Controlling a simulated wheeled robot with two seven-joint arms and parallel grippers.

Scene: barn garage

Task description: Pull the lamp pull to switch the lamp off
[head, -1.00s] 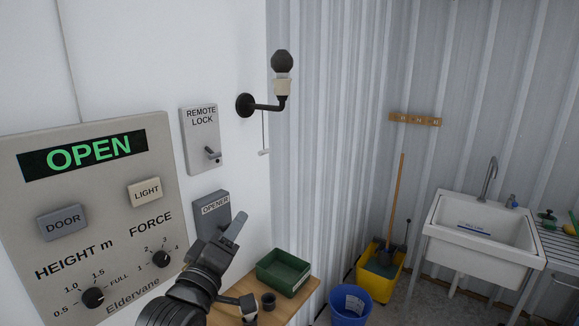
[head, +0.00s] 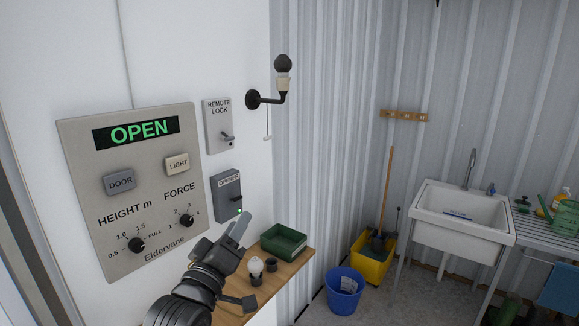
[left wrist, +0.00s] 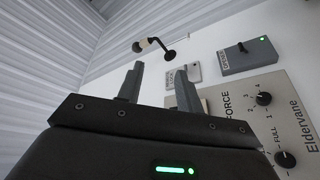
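The wall lamp (head: 283,75) has a dark bulb in a pale socket on a black bracket; no glow shows on it. Its lamp pull (head: 267,137) is a small pale handle on a thin cord hanging below the bracket. My left gripper (head: 247,261) is open and empty, below and left of the pull and clearly apart from it. My right gripper is not in view.
A control panel (head: 140,245) reading OPEN, a remote lock plate (head: 217,112) and an opener box (head: 226,188) are on the white wall. Air around the pull is clear.

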